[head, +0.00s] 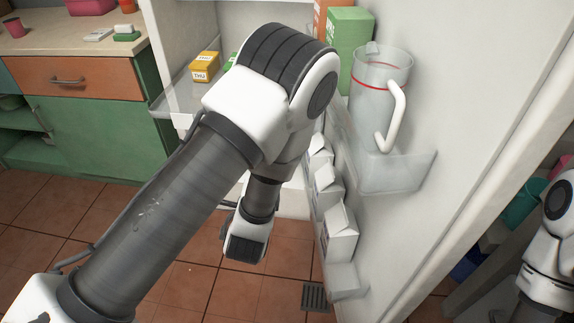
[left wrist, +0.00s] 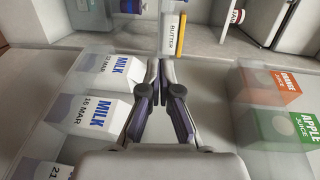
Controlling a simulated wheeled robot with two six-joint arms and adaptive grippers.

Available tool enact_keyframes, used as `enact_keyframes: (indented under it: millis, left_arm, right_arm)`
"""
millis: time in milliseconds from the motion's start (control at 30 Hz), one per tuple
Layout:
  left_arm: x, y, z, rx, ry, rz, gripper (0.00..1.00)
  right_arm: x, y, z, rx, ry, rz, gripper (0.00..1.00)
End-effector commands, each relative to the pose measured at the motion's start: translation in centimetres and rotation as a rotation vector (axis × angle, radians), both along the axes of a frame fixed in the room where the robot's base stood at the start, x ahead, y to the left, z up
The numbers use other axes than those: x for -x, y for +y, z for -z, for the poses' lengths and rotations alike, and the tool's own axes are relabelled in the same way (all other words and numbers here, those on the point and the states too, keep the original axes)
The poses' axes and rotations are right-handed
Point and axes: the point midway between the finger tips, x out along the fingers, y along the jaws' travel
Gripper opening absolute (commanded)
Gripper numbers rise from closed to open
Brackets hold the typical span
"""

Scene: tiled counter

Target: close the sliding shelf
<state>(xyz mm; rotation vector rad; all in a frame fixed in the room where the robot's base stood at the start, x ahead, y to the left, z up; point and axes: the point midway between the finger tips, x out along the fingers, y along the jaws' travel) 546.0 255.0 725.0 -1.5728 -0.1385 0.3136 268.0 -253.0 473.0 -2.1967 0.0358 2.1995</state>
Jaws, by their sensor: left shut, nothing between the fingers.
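The fridge stands open. A clear shelf (head: 163,103) sticks out at its left side, with a yellow box (head: 205,67) and part of a green box on it. My left arm crosses in front and hides much of the interior. In the left wrist view my left gripper (left wrist: 160,68) is shut and empty, its fingertips together below a butter box (left wrist: 174,36). Clear surfaces lie on both sides of it; I cannot tell which belongs to the sliding shelf. In the head view its fingertips are hidden. My right arm shows at the right edge, without its gripper.
The open door holds a glass pitcher (head: 382,85) and tall boxes on a clear rack (head: 405,180), with white cartons (head: 338,235) below. In the left wrist view, milk cartons (left wrist: 102,118) are left and juice cartons (left wrist: 288,125) right. A green cabinet (head: 95,140) stands left.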

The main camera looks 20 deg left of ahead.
Motion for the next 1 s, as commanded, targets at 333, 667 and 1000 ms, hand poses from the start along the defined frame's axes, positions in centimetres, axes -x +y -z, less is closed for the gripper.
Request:
enact_keyframes:
  millis: [333,667,1000]
  left_arm:
    - [-2.2,-2.0,1.0,-0.029,-0.114,0.051,0.0]
    - [-8.1,-0.5,1.1,-0.026,-0.114,0.05,0.0]
    - [-14.3,1.0,1.1,-0.028,-0.111,0.051,0.0]
  right_arm:
    - [-0.1,0.0,6.4,0.0,-0.003,0.0,0.4]
    - [-0.1,0.0,7.4,0.0,-0.002,0.0,0.4]
    - [-0.1,0.0,8.6,0.0,-0.002,0.0,0.4]
